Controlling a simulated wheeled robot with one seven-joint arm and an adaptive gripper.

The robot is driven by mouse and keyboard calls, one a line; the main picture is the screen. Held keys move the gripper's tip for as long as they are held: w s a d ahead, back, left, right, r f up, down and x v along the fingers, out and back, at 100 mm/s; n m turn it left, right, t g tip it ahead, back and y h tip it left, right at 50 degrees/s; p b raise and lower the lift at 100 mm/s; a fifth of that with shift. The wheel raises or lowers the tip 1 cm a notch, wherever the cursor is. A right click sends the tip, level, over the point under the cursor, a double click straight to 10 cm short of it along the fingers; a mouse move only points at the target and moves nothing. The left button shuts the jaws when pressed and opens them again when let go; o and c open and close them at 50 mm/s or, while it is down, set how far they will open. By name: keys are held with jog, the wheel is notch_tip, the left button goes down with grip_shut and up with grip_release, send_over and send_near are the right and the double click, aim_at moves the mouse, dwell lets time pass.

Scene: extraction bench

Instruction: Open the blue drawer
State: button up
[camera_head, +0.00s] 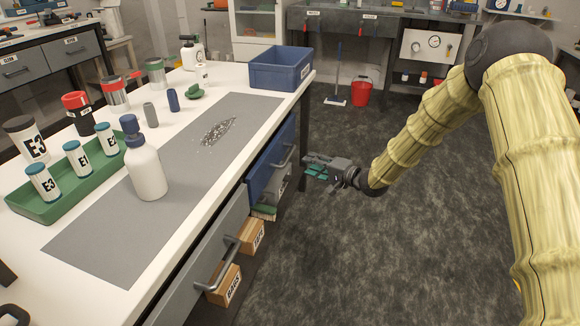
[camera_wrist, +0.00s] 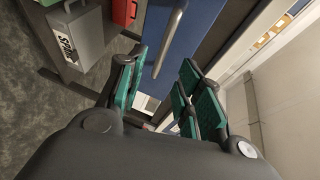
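The blue drawer (camera_head: 264,178) is in the right side of the white-topped bench in the head view, below the blue bin. Its front looks flush with the bench. Its metal bar handle (camera_head: 284,158) faces my gripper. My gripper (camera_head: 309,168) is just right of the handle, apart from it as far as I can tell. In the wrist view, the blue front (camera_wrist: 201,28) and the handle (camera_wrist: 170,42) lie ahead of my gripper (camera_wrist: 160,75). Its green-padded fingers are spread apart, with the handle's near end in line with the gap. I see nothing held.
A grey drawer (camera_head: 208,243) with a bar handle is nearer on the same bench side. Cardboard boxes (camera_head: 227,287) sit below it. The blue bin (camera_head: 282,66) stands on the bench's far corner.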

aim_at(290, 155)
jog(key=b+x, duration=0.1)
jog(key=x, duration=0.4)
jog(key=b+x, duration=0.1)
jog(key=x, duration=0.5)
jog(key=shift+w+r, duration=0.1)
jog(key=shift+r, duration=0.1)
jog(key=shift+d, duration=0.1)
grip_shut()
